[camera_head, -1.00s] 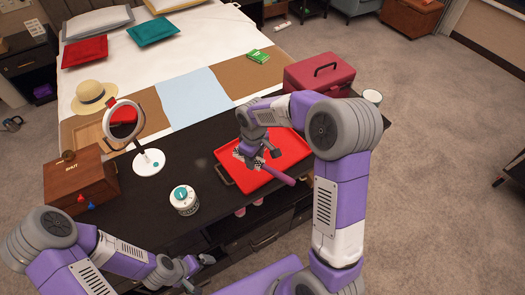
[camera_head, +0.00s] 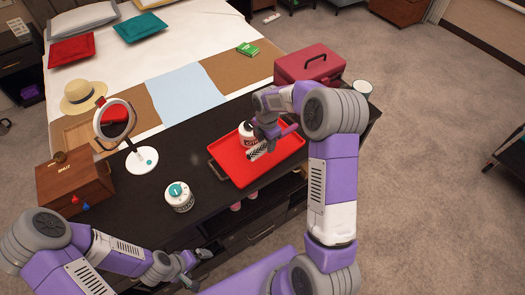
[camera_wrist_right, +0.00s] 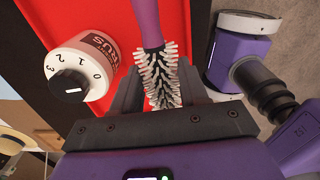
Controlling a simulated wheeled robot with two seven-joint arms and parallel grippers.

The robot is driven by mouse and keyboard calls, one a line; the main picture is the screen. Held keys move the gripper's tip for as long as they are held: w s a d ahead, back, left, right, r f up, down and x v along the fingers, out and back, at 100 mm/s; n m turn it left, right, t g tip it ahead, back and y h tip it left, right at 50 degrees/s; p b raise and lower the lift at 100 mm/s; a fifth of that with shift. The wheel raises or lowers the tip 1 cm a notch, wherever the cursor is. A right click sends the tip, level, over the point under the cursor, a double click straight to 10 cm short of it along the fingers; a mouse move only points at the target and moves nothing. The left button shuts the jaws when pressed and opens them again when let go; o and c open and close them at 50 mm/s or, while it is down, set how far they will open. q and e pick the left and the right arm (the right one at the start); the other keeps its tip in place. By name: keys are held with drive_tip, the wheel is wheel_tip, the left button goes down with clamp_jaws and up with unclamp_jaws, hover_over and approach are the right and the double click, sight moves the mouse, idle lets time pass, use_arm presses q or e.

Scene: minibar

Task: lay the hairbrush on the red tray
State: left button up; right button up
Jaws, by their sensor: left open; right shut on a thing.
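The hairbrush has a purple handle and a round head of white and dark bristles (camera_wrist_right: 162,75). My right gripper (camera_wrist_right: 158,92) is shut on the bristle head, and the handle points away from it in the right wrist view. In the head view the bristle head (camera_head: 257,151) shows over the red tray (camera_head: 238,178); I cannot tell whether it touches it. My arm partly covers the brush there. The tray lies on the dark bench. My left gripper (camera_head: 199,268) is open and empty in front of the bench.
A white container with a dark dial (camera_wrist_right: 85,66) is beside the brush at the tray; it also shows in the head view (camera_head: 247,134). A teal-topped jar (camera_head: 179,197), round mirror (camera_head: 141,160), wooden box (camera_head: 75,180), dark red case (camera_head: 309,68) and white cup (camera_head: 361,88) stand around.

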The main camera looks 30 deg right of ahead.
sight(266, 159)
wheel_tip(266, 159, down, 7)
drive_tip(key=shift+r+b, duration=0.15)
drive_tip(key=shift+b, duration=0.4)
drive_tip(key=shift+f, duration=0.2)
drive_tip(key=o, duration=0.8)
drive_tip(key=shift+r, duration=0.1)
drive_tip(key=shift+r, duration=0.5)
wheel_tip(266, 159, up, 11)
drive_tip(key=p, duration=0.2)
drive_tip(key=shift+r+p, duration=0.15)
drive_tip(key=shift+p, duration=0.15)
